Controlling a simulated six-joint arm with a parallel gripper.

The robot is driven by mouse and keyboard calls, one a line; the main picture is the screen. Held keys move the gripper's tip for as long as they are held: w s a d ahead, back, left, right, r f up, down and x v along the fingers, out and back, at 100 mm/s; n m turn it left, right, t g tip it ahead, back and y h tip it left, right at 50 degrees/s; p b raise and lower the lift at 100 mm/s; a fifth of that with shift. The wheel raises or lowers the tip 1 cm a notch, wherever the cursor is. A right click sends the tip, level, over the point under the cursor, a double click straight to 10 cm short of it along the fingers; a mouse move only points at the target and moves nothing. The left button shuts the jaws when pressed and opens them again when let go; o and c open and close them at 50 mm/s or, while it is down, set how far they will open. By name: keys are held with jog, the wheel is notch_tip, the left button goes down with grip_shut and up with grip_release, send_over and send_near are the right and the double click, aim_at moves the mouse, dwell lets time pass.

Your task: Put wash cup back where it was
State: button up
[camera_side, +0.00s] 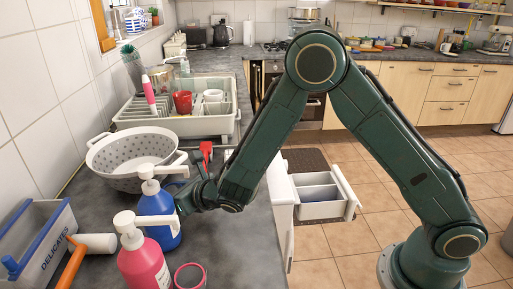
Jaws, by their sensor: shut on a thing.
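My gripper (184,198) is low over the dark worktop, just right of the blue pump bottle (157,212). It is shut on what looks like a blue cup (174,184). Only a little of the cup shows behind the bottle and its white pump, so I cannot tell whether it touches the worktop. A pink cup (190,276), seen from above, stands at the front beside the pink pump bottle (143,262). A red cup (183,102) and a white cup (213,96) are in the dish rack (180,126).
A grey colander (128,165) stands behind the blue bottle. A grey-blue caddy (42,240) and an orange-handled tool (72,266) lie at the left. An open drawer (322,210) juts out right of the worktop. Bare worktop (232,250) lies right of the pink cup.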

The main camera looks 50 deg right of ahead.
jog(key=shift+f, duration=0.15)
jog(key=o, duration=1)
jog(key=shift+c, duration=0.2)
jog(key=shift+r, duration=0.2)
jog(key=shift+v, duration=6)
jog(key=shift+d, duration=0.1)
